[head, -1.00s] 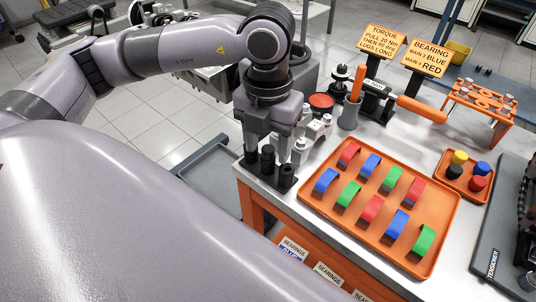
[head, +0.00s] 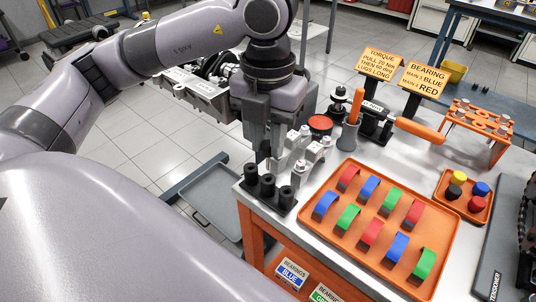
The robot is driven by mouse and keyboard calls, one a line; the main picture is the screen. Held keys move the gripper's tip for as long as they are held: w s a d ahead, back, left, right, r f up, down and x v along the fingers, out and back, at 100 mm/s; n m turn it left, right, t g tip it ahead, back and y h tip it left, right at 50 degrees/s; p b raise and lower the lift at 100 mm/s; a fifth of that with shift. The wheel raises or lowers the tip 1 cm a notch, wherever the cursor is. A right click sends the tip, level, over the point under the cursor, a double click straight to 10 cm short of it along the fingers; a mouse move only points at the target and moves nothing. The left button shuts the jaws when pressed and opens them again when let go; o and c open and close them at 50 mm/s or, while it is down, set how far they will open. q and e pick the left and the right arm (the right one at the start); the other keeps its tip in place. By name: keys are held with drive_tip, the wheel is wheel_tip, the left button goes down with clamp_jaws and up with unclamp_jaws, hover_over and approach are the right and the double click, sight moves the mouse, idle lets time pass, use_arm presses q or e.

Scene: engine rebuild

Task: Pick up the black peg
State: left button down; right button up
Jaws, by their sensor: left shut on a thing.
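My left gripper (head: 264,149) points down over the left end of the bench. It is shut on a dark, narrow piece, which looks like the black peg (head: 262,153); the fingers hide most of it. Just below stands a black holder (head: 278,207) with a row of black upright cylinders (head: 267,186), hollow at the top. The held piece appears just above or behind this row; I cannot tell whether its lower end is clear of the holder. My right gripper is not in view.
White-grey fittings (head: 300,166) stand close right of the gripper. An orange tray (head: 388,268) with several coloured bearing shells lies in front. A small orange tray (head: 478,213) holds coloured round pieces, one black. A screwdriver and two orange signs (head: 424,78) stand further back.

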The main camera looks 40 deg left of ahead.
sight(268, 143)
use_arm(q)
wheel_tip(268, 143, up, 14)
drive_tip(key=p, duration=0.3)
drive_tip(key=shift+f, duration=0.15)
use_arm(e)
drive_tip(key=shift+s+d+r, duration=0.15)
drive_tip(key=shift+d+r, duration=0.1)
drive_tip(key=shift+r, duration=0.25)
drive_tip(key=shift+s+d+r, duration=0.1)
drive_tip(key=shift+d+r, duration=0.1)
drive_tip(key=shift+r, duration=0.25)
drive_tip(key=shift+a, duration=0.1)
